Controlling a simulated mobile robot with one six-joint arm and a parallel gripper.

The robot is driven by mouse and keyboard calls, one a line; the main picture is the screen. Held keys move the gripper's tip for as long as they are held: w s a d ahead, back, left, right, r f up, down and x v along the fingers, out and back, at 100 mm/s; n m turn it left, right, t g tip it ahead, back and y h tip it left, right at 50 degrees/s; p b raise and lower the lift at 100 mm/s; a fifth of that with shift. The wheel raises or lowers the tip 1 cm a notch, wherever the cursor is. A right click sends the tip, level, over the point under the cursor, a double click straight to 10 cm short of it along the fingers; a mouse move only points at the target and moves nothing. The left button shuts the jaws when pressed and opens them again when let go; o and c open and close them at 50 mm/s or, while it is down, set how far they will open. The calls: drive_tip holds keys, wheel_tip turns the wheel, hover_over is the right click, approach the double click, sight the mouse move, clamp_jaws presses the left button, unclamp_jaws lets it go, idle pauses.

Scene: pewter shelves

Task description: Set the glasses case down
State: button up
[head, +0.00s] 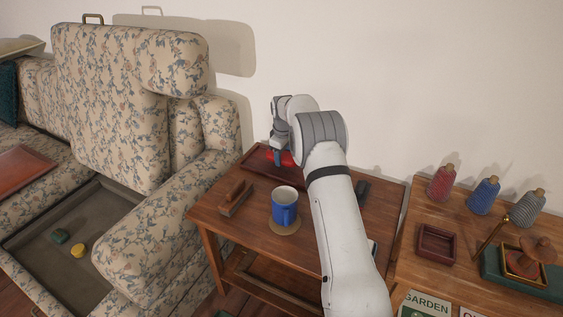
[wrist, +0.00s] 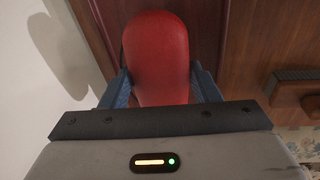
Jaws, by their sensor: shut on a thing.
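The red glasses case (wrist: 157,52) is between the two blue fingers of my gripper (wrist: 160,88) in the wrist view. My gripper is shut on it. In the head view a small red part of the case (head: 288,158) shows beside my gripper (head: 277,158), at the back of the small wooden table (head: 240,218). A dark reddish tray (head: 256,162) lies there, and the case is over or in it. I cannot tell whether the case touches the tray; my arm hides part of it.
A blue mug (head: 284,208) stands on a round coaster (head: 284,228) in front of the tray. A wooden block-like object (head: 235,199) lies to its left. A floral sofa (head: 150,225) stands left. A second table at right holds thread spools (head: 484,196) and a small square tray (head: 436,243).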

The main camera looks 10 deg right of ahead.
drive_tip(key=shift+f, duration=1.2)
drive_tip(key=shift+f, duration=0.2)
drive_tip(key=o, duration=1)
drive_tip(key=shift+r, duration=0.1)
